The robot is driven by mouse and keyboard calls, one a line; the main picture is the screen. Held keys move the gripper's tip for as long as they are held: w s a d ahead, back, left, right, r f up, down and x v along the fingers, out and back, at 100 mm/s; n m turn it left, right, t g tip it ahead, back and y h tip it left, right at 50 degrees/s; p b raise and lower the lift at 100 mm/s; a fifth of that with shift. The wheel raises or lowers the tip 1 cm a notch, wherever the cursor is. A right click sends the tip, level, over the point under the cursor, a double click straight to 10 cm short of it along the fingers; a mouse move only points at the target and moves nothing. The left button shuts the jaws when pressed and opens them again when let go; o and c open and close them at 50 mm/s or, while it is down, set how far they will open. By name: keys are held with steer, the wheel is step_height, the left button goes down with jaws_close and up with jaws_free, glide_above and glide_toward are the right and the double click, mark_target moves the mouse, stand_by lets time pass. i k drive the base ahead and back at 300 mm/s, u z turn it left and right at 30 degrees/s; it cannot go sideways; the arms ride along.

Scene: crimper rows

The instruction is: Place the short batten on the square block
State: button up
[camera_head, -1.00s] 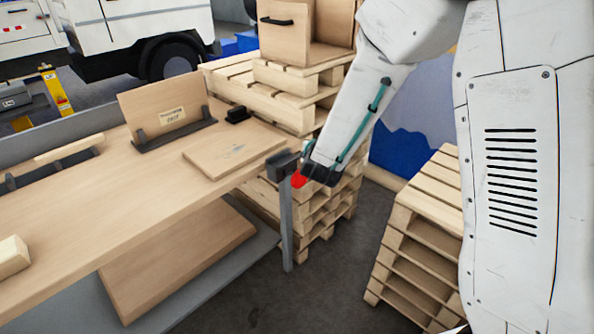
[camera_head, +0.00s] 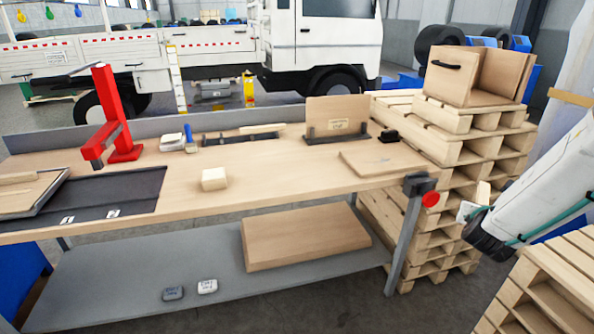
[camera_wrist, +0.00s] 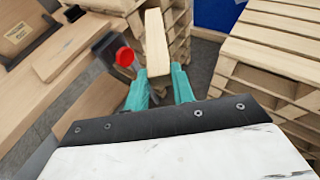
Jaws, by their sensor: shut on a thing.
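A short pale wooden batten (camera_wrist: 156,42) is held between the teal fingers of my gripper (camera_wrist: 160,84) and sticks out past the fingertips in the wrist view. In the head view my gripper (camera_head: 472,211) is at the right, off the bench's right end, in front of the pallet stack. The batten's end (camera_head: 483,192) shows there as a small pale piece. The square block (camera_head: 214,180) is a light wooden block on the bench top, left of the middle and far from my gripper. Nothing rests on it.
A vise with a red knob (camera_head: 430,198) is at the bench's (camera_head: 280,185) right corner. Pallets (camera_head: 440,130) stand behind my gripper, more (camera_head: 560,280) at lower right. A flat board (camera_head: 385,160), a rack with a batten (camera_head: 240,134) and a red stand (camera_head: 108,110) are on the bench.

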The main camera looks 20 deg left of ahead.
mark_target(213, 173)
steer(key=u, duration=0.65)
steer(key=i, duration=0.85)
steer(key=u, duration=0.65)
steer(key=i, duration=1)
steer(key=z, duration=0.15)
